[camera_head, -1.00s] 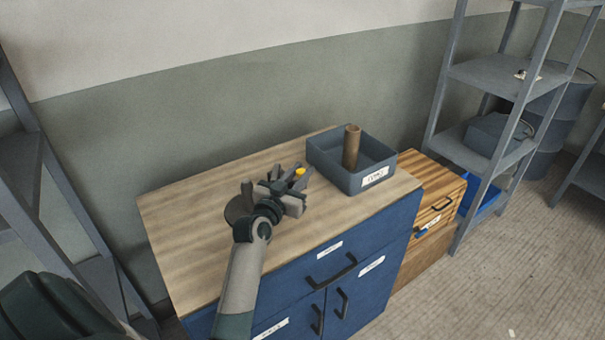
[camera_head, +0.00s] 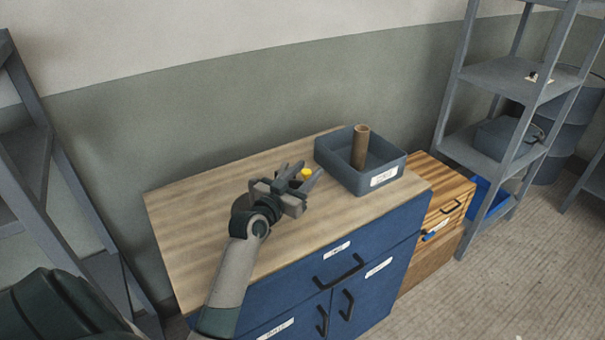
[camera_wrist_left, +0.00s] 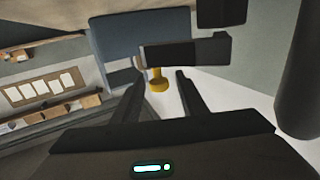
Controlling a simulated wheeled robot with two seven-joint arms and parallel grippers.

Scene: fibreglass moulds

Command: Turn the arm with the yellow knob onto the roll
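The yellow knob (camera_head: 306,173) shows between the fingers of my left gripper (camera_head: 300,181), above the wooden top of the blue cabinet. In the left wrist view the yellow knob (camera_wrist_left: 157,84) is between the two finger ends (camera_wrist_left: 160,80), with gaps at both sides, so the gripper is open. A dark bar (camera_wrist_left: 185,53), seemingly the knob's arm, crosses just beyond the fingers. The gripper hides most of that device in the head view. A brown cardboard tube (camera_head: 361,147) stands upright in the grey-blue bin; I cannot tell whether it is the roll. My right gripper is out of view.
The grey-blue bin (camera_head: 393,175) stands at the back right of the cabinet top (camera_head: 190,235). A wooden drawer unit (camera_head: 440,200) adjoins the cabinet's right side. Grey shelving (camera_head: 500,75) stands beyond it, and more (camera_head: 30,150) at the left. The cabinet top's left part is clear.

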